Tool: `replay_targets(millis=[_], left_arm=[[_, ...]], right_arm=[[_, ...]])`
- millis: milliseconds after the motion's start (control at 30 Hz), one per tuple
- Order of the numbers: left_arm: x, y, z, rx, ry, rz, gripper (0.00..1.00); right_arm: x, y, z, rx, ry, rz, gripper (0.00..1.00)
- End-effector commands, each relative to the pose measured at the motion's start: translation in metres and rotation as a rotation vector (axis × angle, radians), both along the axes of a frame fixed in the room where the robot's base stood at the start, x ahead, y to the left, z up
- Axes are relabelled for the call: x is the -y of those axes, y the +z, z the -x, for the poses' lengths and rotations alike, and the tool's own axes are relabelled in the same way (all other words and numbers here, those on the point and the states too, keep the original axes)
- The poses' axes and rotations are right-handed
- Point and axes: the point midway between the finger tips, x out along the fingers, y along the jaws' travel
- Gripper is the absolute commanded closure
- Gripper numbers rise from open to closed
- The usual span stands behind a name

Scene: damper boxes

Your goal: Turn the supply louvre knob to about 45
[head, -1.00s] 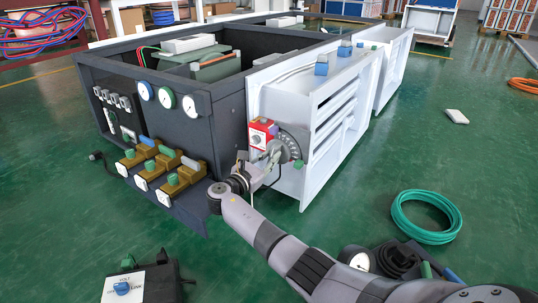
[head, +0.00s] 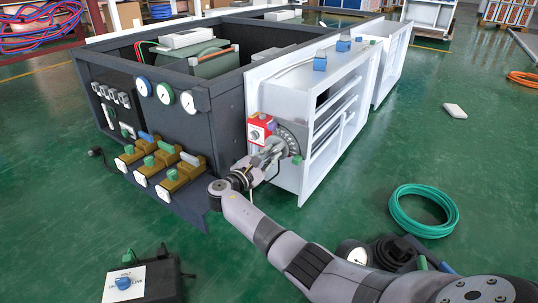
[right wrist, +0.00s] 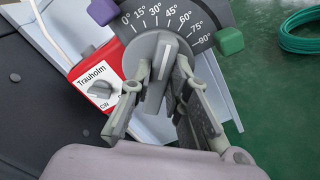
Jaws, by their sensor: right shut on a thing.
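The louvre knob (right wrist: 158,85) is grey with a raised bar, in front of a dark dial (right wrist: 185,35) marked from 0 to 90 degrees. In the right wrist view the bar leans right of upright, its upper end towards the 45 mark. My right gripper (right wrist: 150,100) is shut on the knob, one finger on each side of the bar. In the head view the gripper (head: 270,152) reaches the dial (head: 294,138) on the white louvre box (head: 285,180), and the knob is mostly hidden. The louvre slats (head: 335,120) show dark gaps between them. My left gripper is out of view.
A red Trauholm box (right wrist: 97,78) with a small knob sits close left of the dial. Purple (right wrist: 103,11) and green (right wrist: 229,41) blocks sit at the dial's edge. A green hose coil (head: 424,214) lies on the open floor at the right.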

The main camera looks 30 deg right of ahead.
Motion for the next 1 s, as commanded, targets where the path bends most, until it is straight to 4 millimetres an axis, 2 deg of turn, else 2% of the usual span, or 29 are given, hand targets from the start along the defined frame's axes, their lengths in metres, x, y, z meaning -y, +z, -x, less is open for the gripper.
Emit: replay_targets(millis=[300, 333, 633, 1000], left_arm=[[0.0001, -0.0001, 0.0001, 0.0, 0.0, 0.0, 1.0], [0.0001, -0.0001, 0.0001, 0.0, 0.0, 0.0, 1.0], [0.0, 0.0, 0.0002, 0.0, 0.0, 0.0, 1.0], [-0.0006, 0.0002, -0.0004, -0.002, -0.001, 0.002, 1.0]], right_arm=[[-0.0008, -0.0016, 0.0006, -0.001, -0.001, -0.003, 1.0], [-0.0008, -0.0016, 0.0006, -0.001, -0.001, -0.003, 0.83], [-0.0003, -0.0008, 0.0003, -0.001, 0.0, -0.001, 0.63], [-0.0053, -0.0005, 0.0018, 0.0, 0.001, -0.001, 0.63]])
